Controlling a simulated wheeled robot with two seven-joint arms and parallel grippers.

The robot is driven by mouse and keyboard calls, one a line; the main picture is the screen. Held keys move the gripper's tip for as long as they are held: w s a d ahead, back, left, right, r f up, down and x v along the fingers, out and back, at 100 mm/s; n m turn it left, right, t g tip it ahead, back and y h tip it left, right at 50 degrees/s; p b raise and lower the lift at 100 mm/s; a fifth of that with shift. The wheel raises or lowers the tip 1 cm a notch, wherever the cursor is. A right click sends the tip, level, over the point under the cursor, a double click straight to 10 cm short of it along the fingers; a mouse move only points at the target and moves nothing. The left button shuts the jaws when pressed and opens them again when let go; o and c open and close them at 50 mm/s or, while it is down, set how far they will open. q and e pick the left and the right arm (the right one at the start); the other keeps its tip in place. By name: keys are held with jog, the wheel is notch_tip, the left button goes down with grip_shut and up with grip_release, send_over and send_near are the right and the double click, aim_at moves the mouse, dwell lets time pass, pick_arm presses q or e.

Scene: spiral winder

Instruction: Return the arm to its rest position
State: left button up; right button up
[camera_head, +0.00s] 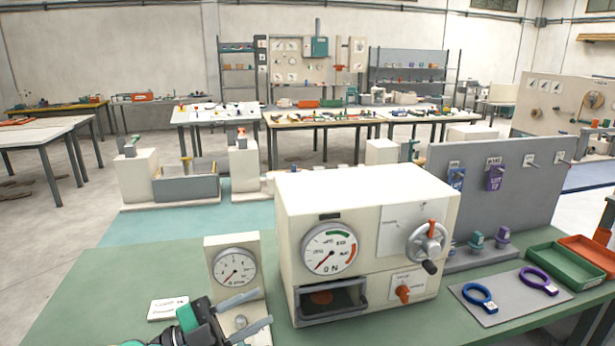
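My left gripper (250,315) is low in the head view, in front of the small gauge box (233,262). Its two grey fingers are spread apart, with nothing visible between them. The cream winder box (366,213) stands to the right of it on the green table. It has a large dial (329,249), a crank wheel (427,243) with an orange handle, an orange knob (403,293) and an open slot (331,301) with an orange-brown round thing inside. My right gripper is not in view.
A white card (168,308) lies left of the gauge box. At right are a grey pegboard (520,200) with hanging tags, a grey mat with a blue ring (480,297) and a purple ring (538,280), and a green tray (565,266) beside an orange tray (588,252). The table's left part is clear.

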pick_arm(q)
jog(key=w+a+f+n+t+y, duration=0.2)
jog(key=a+n+t+y, duration=0.7)
jog(key=n+t, duration=0.45)
jog(key=s+a+f+n+g+y, duration=0.1)
jog(key=a+f+n+g+y, duration=0.1)
jog(key=a+f+n+y, duration=0.3)
jog(key=s+a+f+n+g+y, duration=0.1)
jog(key=s+f+n+g+y, duration=0.2)
jog(key=f+y, duration=0.35)
jog(key=s+d+f+g+h, duration=0.1)
jog(key=s+d+f+g, duration=0.1)
jog(key=s+f+g, duration=1.45)
jog(key=s+f+t, duration=0.1)
jog(key=s+f, duration=0.1)
jog(key=f, duration=1.4)
jog(key=s+f+t, duration=0.1)
jog(key=s+f, duration=0.2)
jog(key=f, duration=1.4)
jog(key=s+a+f, duration=0.2)
jog(key=s+f, duration=0.7)
jog(key=s+a+f+g, duration=0.1)
jog(key=s+a+f, duration=0.1)
jog(key=s+f, duration=0.7)
jog(key=shift+s+f+m, duration=0.35)
jog(key=shift+s+f, duration=0.05)
